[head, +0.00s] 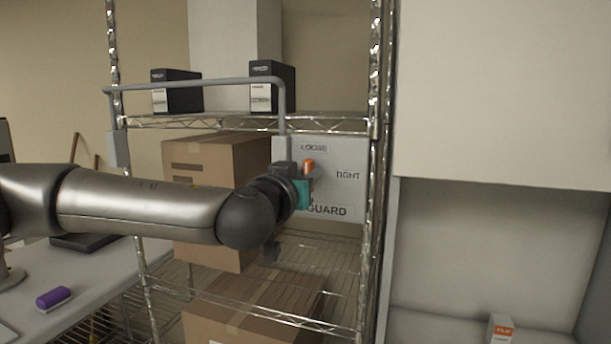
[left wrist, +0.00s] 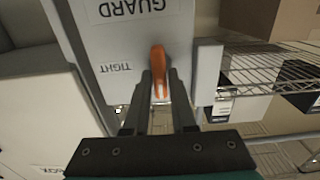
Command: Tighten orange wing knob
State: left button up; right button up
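The orange wing knob (head: 308,165) stands out from a light grey guard panel (head: 341,185) marked LOOSE above, TIGHT to the right and GUARD below. In the head view its visible end points up, near LOOSE. My left gripper (head: 301,182) is at the knob, and its wrist hides the panel's left part. The left wrist view is turned over: the orange knob (left wrist: 158,62) lies between the two dark fingers of my left gripper (left wrist: 161,82). The fingers are close on both sides; I cannot tell if they press on it. My right gripper is not in view.
A grey bent rail (head: 200,82) runs across the wire shelf rack (head: 240,123) and down to the panel. Cardboard boxes (head: 232,150) and black-and-white boxes (head: 272,85) stand on the rack. A metal post (head: 374,80) is close right of the panel. A purple eraser (head: 53,296) lies on the left table.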

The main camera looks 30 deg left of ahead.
pick_arm(q)
grip_shut()
jog(key=m+b, duration=0.3)
jog(key=m, duration=0.3)
jog(key=m+b, duration=0.4)
jog(key=m, duration=0.2)
jog(key=m+b, duration=0.3)
jog(key=m, duration=0.3)
jog(key=shift+d+f+b, duration=0.3)
jog(key=shift+b, duration=0.1)
dwell(0.5)
